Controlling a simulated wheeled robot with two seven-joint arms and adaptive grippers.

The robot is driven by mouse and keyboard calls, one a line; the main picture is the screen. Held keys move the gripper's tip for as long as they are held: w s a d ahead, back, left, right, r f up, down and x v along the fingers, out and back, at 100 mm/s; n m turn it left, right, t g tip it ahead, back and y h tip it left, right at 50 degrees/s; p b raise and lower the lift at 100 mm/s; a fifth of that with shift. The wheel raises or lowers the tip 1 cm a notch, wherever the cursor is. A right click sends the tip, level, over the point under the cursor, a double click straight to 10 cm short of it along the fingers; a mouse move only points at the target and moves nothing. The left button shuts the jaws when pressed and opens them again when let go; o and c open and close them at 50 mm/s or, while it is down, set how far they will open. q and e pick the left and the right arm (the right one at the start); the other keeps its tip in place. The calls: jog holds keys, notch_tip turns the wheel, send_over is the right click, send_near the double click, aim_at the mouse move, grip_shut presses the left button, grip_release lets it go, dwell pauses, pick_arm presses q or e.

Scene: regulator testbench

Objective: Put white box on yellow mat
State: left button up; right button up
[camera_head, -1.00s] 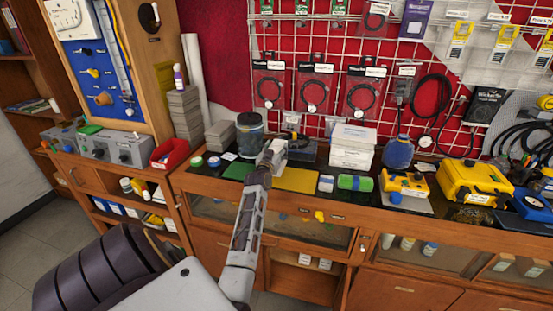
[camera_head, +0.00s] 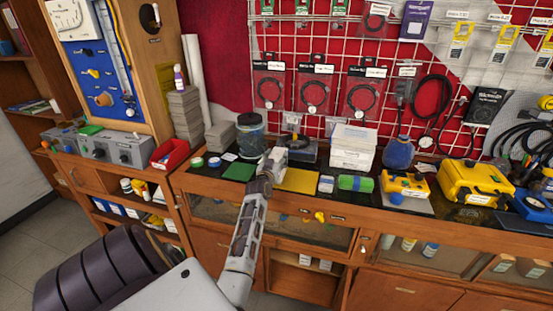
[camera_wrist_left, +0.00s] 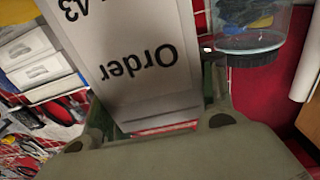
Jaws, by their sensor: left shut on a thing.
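My left gripper (camera_head: 270,166) is above the back of the counter, beside the yellow mat's left edge. It is shut on a white box (camera_wrist_left: 145,60) with "Order" printed on it, which fills the middle of the left wrist view between the fingers (camera_wrist_left: 150,128). In the head view the gripper and arm hide much of the box, and I cannot tell its height above the counter. The yellow mat (camera_head: 300,181) lies flat on the dark counter just right of the gripper, its visible surface bare. My right gripper is not in view.
A green mat (camera_head: 239,172) lies left of the gripper. A dark-lidded jar (camera_head: 251,142) stands behind it. Stacked white boxes (camera_head: 352,150) stand right of the yellow mat, behind a green roll (camera_head: 356,183). A wire rack (camera_head: 330,60) is at the back.

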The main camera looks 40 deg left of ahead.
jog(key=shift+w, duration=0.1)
pick_arm(q)
jog(key=o, duration=1.1)
jog(key=shift+f, duration=0.15)
jog(key=o, duration=0.4)
jog(key=shift+o, duration=0.2)
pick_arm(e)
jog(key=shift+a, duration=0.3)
pick_arm(q)
jog(key=shift+r, duration=0.2)
